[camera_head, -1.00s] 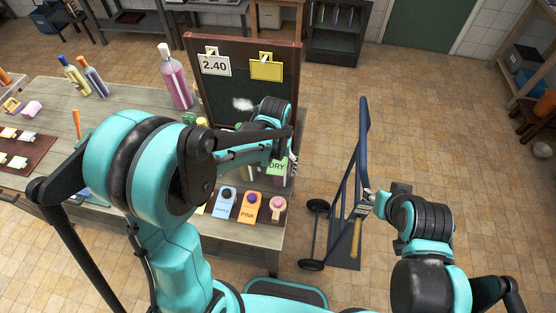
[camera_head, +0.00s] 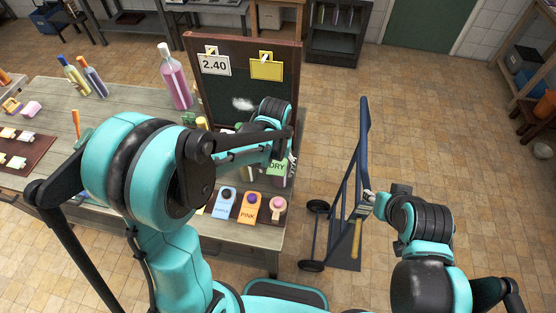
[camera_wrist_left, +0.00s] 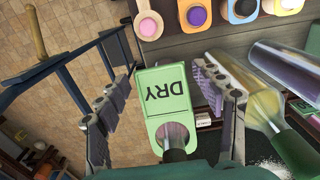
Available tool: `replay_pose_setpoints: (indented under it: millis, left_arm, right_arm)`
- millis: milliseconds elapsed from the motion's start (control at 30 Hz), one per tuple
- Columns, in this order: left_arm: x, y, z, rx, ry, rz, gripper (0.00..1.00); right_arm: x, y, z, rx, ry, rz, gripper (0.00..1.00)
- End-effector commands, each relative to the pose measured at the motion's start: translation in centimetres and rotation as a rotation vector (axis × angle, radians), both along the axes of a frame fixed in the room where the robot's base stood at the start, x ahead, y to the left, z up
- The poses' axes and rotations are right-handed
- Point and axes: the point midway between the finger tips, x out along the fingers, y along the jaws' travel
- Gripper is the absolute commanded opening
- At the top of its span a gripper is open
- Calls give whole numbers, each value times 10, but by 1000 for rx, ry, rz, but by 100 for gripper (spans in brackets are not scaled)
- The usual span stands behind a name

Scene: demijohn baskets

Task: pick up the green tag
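The green tag (camera_wrist_left: 165,95) reads DRY and has a round hole at one end, set around a bottle neck in the left wrist view. In the head view the green tag (camera_head: 277,169) shows partly behind my left arm, at the table's right end. My left gripper (camera_wrist_left: 164,78) is open, with one finger on each side of the tag and small gaps visible between. In the head view its fingers (camera_head: 290,163) are mostly hidden by the arm. My right gripper (camera_head: 369,199) is out over the floor by the hand truck; its finger opening is too small to judge.
A dark board (camera_head: 243,85) with a 2.40 card and a yellow card stands behind the tag. A blue hand truck (camera_head: 357,165) stands right of the table.

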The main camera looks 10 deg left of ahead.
Motion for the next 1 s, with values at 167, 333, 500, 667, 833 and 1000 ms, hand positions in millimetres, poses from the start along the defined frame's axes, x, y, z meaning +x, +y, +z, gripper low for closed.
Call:
replay_pose_setpoints:
  millis: [167,333,500,667,833,1000]
  left_arm:
    - [0,0,0,0,0,0,41]
    - [0,0,0,0,0,0,41]
    - [0,0,2,0,0,0,41]
    - [0,0,12,0,0,0,41]
    - [0,0,37,0,0,0,41]
    - [0,0,64,0,0,0,41]
  right_arm:
    - [0,0,0,0,0,0,40]
    - [0,0,0,0,0,0,40]
    - [0,0,2,0,0,0,40]
    - [0,0,9,0,0,0,40]
    - [0,0,11,0,0,0,40]
    - [0,0,14,0,0,0,40]
